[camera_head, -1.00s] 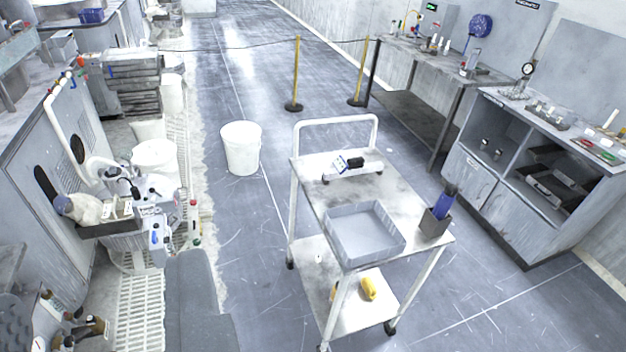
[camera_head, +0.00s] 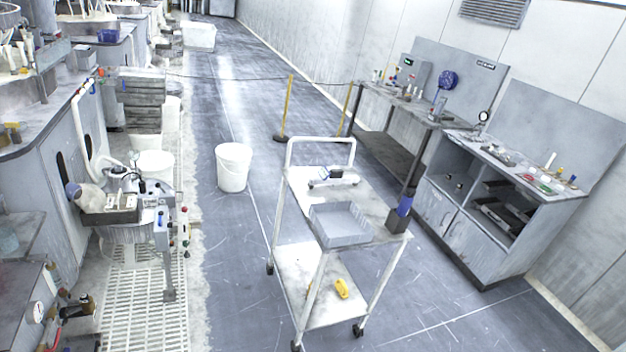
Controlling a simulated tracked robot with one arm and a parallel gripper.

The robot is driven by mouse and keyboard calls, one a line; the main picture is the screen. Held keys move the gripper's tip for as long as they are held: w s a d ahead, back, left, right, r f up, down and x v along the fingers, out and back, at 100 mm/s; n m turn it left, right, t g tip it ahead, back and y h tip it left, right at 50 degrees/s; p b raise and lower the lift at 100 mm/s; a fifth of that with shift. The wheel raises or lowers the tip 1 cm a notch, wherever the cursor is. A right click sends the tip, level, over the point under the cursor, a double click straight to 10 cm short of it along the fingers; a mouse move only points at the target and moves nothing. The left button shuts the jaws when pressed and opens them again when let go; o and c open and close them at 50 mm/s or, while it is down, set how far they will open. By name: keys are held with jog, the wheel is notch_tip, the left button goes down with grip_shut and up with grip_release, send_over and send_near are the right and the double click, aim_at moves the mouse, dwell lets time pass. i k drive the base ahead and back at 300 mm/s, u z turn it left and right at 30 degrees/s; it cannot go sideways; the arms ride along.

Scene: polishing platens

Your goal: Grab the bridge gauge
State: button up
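What looks like the bridge gauge (camera_head: 333,177) lies on the top shelf of the white cart (camera_head: 372,196), near the cart's handle end. It is a pale bar on short feet with a small blue-and-white part and a black part on top. It is small in the picture, so its fine details cannot be told. Nothing covers it. My gripper does not show in the view.
A grey tray (camera_head: 341,238) and a dark holder (camera_head: 397,220) with blue items share the cart top. A yellow object (camera_head: 342,288) lies on the lower shelf. A white bucket (camera_head: 233,168) stands left of the cart. Workbenches (camera_head: 455,225) line the right; open floor lies between.

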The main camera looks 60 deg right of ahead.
aim_at(335, 176)
jog(key=z, duration=0.25)
jog(key=i, duration=1.15)
jog(key=z, duration=0.65)
jog(key=i, duration=1.35)
jog(key=z, duration=1.1)
jog(key=i, duration=1.2)
jog(key=z, duration=0.5)
